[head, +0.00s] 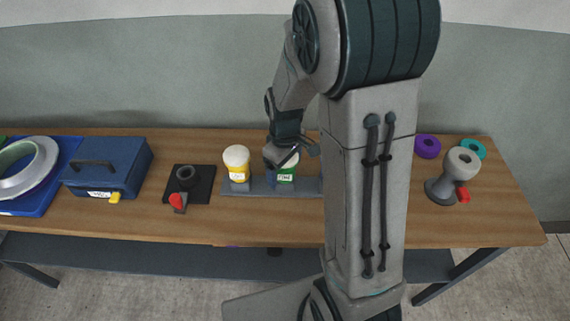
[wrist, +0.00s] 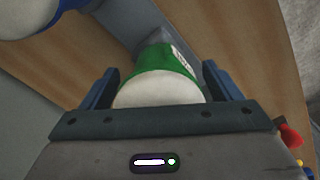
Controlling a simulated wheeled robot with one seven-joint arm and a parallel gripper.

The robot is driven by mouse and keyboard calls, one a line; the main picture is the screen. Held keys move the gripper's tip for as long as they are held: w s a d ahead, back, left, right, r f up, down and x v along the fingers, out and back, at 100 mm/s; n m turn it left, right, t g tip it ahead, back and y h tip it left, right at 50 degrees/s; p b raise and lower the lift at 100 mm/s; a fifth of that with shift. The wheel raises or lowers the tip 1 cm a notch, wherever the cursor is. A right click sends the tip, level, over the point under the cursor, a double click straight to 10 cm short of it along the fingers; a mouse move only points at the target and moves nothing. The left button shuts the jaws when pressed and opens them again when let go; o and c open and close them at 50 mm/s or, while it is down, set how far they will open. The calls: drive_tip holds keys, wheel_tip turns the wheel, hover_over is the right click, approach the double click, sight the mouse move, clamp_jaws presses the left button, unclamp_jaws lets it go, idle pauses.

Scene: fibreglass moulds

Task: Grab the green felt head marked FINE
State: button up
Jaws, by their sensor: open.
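The green felt head (head: 286,178) has a white felt top and a pale label, and stands on a grey rack (head: 256,187). In the head view my gripper (head: 287,158) is right at it and partly covers it. In the wrist view the green head (wrist: 157,62) lies between the two fingers of my gripper (wrist: 158,88). The fingers are apart, one on each side, with some room showing beside the head. The label wording is too small to read surely. Whether either finger touches the head cannot be told.
A yellow felt head (head: 237,168) stands left on the same rack. A blue one (wrist: 58,6) shows at the wrist view's upper left. A black pad (head: 203,184) with a red-handled tool, a blue toolbox (head: 130,165) and a grey stand (head: 441,189) share the bench.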

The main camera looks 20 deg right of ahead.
drive_tip(key=c, duration=1.2)
drive_tip(key=shift+c, duration=0.2)
